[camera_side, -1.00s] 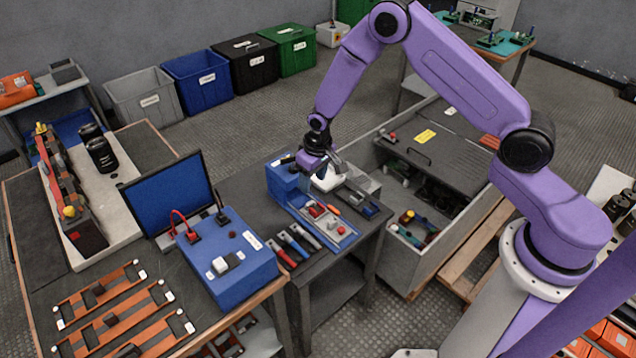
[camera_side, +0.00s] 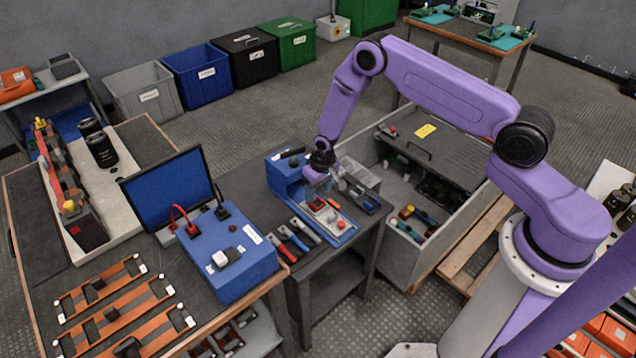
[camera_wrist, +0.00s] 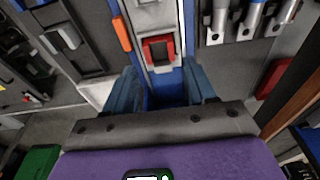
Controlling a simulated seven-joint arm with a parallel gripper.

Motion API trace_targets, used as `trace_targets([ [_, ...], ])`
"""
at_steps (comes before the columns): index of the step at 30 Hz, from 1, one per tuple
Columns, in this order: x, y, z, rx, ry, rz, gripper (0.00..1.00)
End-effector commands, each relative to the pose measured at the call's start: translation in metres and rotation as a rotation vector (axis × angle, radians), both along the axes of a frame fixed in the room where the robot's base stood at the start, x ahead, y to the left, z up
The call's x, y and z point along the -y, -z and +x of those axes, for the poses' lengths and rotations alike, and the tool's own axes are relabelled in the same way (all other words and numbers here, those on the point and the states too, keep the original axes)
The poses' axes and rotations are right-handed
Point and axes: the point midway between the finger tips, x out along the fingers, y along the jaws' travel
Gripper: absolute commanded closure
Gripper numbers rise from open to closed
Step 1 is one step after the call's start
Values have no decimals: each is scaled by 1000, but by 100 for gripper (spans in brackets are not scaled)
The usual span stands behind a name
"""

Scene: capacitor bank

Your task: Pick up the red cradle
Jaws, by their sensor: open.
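The red cradle (camera_wrist: 159,50) is a small red U-shaped piece in the blue tray (camera_side: 345,238) on the small dark table. In the side view it shows as a red patch (camera_side: 317,205) just in front of my gripper. My gripper (camera_wrist: 161,88) is open, with its two blue fingers apart and nothing between them. In the wrist view the cradle lies ahead of the fingertips, roughly centred between them and apart from them. In the side view my gripper (camera_side: 318,181) is low over the tray's back part, and its fingers are hard to make out.
Several hand tools (camera_side: 291,240) lie left of the tray. An orange piece (camera_side: 334,204) and dark tools (camera_side: 362,200) lie on its right. A blue block (camera_side: 285,178) stands close beside my gripper. A blue box (camera_side: 228,262) and a monitor (camera_side: 170,195) stand on the left bench.

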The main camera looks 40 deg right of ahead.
Motion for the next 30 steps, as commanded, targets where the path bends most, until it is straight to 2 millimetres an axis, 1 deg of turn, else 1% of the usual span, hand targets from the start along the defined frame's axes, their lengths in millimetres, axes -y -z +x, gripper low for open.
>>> trace_targets([
  [1, 0, 5, -1, -1, 0, 0, 45],
  [9, 0, 27, 0, -1, -1, 0, 45],
  [15, 0, 39, 0, 0, -1, 0, 45],
  [21, 0, 43, 0, 0, -1, 0, 45],
  [30, 0, 43, 0, 1, -1, 0, 45],
])
